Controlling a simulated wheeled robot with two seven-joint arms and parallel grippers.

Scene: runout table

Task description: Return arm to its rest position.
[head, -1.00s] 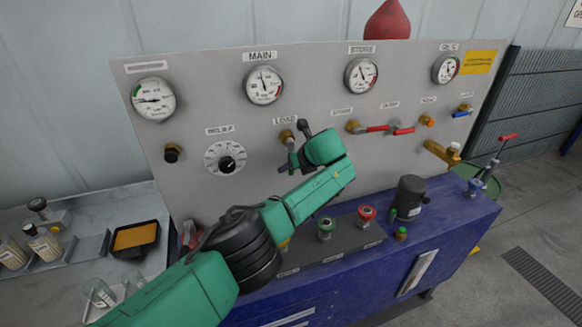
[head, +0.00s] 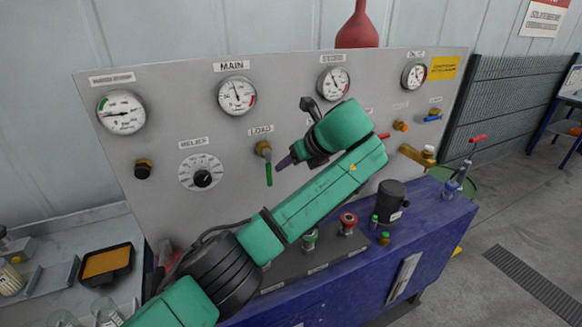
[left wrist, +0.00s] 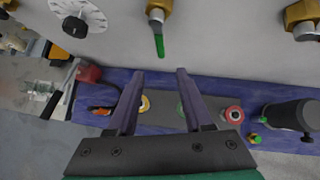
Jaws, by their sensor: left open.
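My left arm, teal with black joints, reaches across the head view in front of the grey gauge panel (head: 220,130). My left gripper (head: 284,163) is at the LOAD valve's right side, apart from its green handle (head: 269,174), which hangs straight down. In the left wrist view the two fingers (left wrist: 157,78) are apart with nothing between them. The green handle (left wrist: 159,46) shows beyond the fingertips there. My right gripper is in neither view.
A brass fitting (head: 417,155) and a red lever sit to the right. An orange-filled tray (head: 107,263) and jars stand at the lower left.

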